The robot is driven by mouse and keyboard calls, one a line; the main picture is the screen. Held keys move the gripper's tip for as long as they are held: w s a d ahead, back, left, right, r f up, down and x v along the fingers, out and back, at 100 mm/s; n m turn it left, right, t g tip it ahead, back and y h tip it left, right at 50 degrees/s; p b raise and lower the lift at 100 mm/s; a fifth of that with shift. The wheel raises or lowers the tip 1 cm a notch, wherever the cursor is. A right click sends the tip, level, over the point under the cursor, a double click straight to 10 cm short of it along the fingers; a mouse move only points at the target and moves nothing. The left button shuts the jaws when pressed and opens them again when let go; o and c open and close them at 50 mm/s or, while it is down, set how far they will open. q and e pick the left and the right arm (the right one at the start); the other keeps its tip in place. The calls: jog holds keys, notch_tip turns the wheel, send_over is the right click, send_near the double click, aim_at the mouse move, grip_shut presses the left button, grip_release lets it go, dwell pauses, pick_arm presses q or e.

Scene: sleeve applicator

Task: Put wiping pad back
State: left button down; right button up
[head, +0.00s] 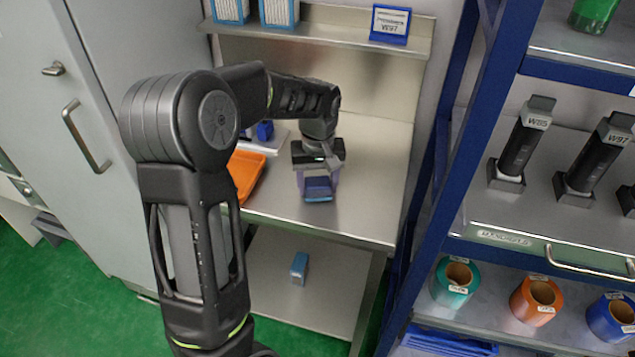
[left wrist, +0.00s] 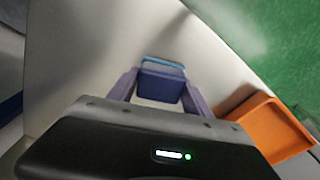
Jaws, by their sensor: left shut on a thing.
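My left gripper (head: 318,180) is over the steel worktop near its front edge. Its purple fingers are shut on a blue wiping pad (head: 319,188). In the left wrist view the pad (left wrist: 162,83) sits between the two fingertips (left wrist: 160,88), with a lighter blue edge on its far side. I cannot tell whether the pad touches the worktop (head: 370,190). My right gripper is not in view.
An orange tray (head: 246,172) lies on the worktop left of the gripper; it also shows in the left wrist view (left wrist: 270,128). A small blue block (head: 299,267) stands on the lower shelf. A blue-framed rack (head: 440,150) borders the right. The worktop's right part is clear.

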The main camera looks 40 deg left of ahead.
aim_at(318, 184)
pick_arm(q)
jog(key=shift+f, duration=0.15)
jog(key=shift+c, duration=2.3)
grip_release()
notch_tip(318, 184, up, 12)
jog(key=shift+s+d+r+b, duration=0.2)
jog(key=shift+s+d+b, duration=0.1)
jog(key=shift+s+b, duration=0.15)
jog(key=shift+w, duration=0.1)
